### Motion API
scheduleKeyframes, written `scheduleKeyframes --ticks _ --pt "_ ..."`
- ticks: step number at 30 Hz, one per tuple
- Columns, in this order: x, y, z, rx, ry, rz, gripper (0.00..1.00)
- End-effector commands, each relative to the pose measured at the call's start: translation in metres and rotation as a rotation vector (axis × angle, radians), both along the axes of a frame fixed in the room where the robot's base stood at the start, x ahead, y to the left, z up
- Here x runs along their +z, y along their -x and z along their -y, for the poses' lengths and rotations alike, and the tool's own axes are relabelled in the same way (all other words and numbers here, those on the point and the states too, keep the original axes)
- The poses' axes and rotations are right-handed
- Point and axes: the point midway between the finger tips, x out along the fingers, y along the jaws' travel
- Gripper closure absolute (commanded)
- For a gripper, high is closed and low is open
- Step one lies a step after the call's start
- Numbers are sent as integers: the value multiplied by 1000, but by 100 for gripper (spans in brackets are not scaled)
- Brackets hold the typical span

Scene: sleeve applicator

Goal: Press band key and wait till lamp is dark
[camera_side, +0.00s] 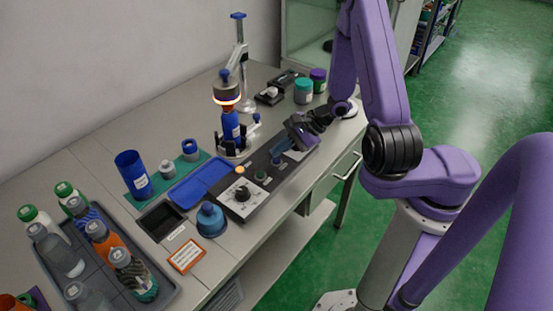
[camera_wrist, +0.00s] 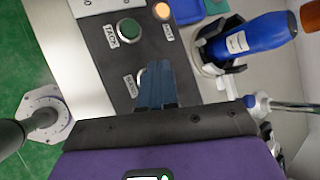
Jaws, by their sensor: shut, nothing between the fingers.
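The control panel (camera_side: 222,196) lies along the table front with a dial (camera_side: 241,192), a green key (camera_side: 260,176) and a blue key (camera_side: 277,161). In the wrist view the green key (camera_wrist: 129,29) is labelled TACK; the partly covered label by my fingertips seems to read BAND, and its key is mostly hidden. The lamp (camera_side: 240,169) glows orange, also in the wrist view (camera_wrist: 161,10). My gripper (camera_wrist: 156,68) is shut and empty, its tips over the band key; contact cannot be told. A blue bottle (camera_side: 230,124) stands in a holder under a glowing ring (camera_side: 227,98).
A grey tray (camera_side: 160,289) of several bottles stands front left. The ring's post (camera_side: 242,60) rises behind the holder. Lidded jars (camera_side: 303,91) stand at the back.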

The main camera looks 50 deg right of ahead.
Motion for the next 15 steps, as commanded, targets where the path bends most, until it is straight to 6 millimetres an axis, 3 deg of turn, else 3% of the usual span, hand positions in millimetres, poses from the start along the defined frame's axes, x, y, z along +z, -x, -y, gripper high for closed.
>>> scheduleKeyframes --ticks 15 --pt "12 -1 1 0 2 2 100"
